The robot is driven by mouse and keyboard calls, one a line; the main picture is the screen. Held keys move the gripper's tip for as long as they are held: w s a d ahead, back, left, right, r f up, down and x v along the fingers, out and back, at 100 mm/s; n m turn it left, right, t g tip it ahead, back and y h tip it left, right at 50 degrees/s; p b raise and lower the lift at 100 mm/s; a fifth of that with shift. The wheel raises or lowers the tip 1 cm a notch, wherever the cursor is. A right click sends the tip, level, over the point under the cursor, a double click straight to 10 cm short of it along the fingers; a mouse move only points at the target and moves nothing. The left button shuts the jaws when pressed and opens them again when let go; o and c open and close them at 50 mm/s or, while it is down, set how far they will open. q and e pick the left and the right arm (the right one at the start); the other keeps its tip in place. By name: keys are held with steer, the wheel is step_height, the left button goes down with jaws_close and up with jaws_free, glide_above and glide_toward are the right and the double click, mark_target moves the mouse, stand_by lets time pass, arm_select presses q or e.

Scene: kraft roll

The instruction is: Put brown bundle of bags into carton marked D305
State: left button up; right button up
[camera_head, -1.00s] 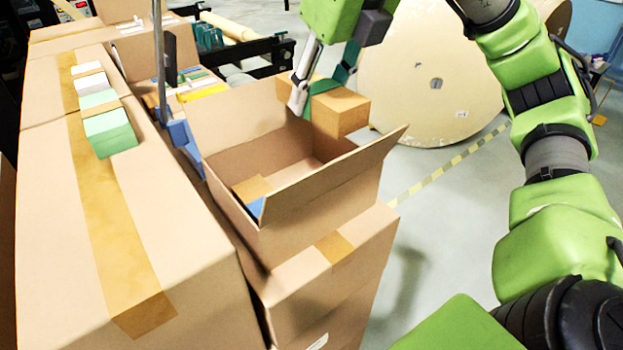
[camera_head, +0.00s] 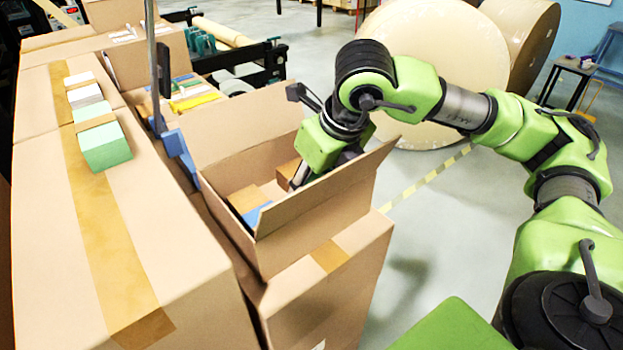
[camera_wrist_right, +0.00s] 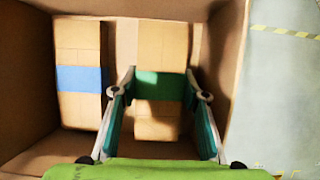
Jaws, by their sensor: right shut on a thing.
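The brown bundle of bags with a green band (camera_wrist_right: 160,87) is between the fingers of my right gripper (camera_wrist_right: 160,97) in the right wrist view. My right gripper (camera_head: 299,178) is shut on it and reaches down inside the open carton (camera_head: 315,208) in the head view. The bundle (camera_head: 287,172) is mostly hidden there by the gripper and carton wall. Another brown bundle with a blue band (camera_wrist_right: 80,77) lies in the carton on the left of the wrist view. No D305 marking is readable. My left gripper is not in view.
The open carton stands on another closed carton (camera_head: 335,285). Large taped cartons (camera_head: 200,290) fill the left side, with green and white bundles (camera_head: 103,145) on top. A pole with a blue part (camera_head: 178,145) stands beside the open carton. A big paper roll (camera_head: 430,50) stands behind.

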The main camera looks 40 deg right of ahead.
steer(key=shift+f, duration=0.2)
steer(key=o, duration=1)
steer(key=shift+r, duration=0.1)
steer(key=shift+o, duration=0.2)
steer(key=shift+r, duration=0.1)
steer(key=b+v, duration=0.1)
steer(key=v, duration=1.1)
steer(key=shift+b, duration=0.4)
steer(key=shift+s, duration=0.1)
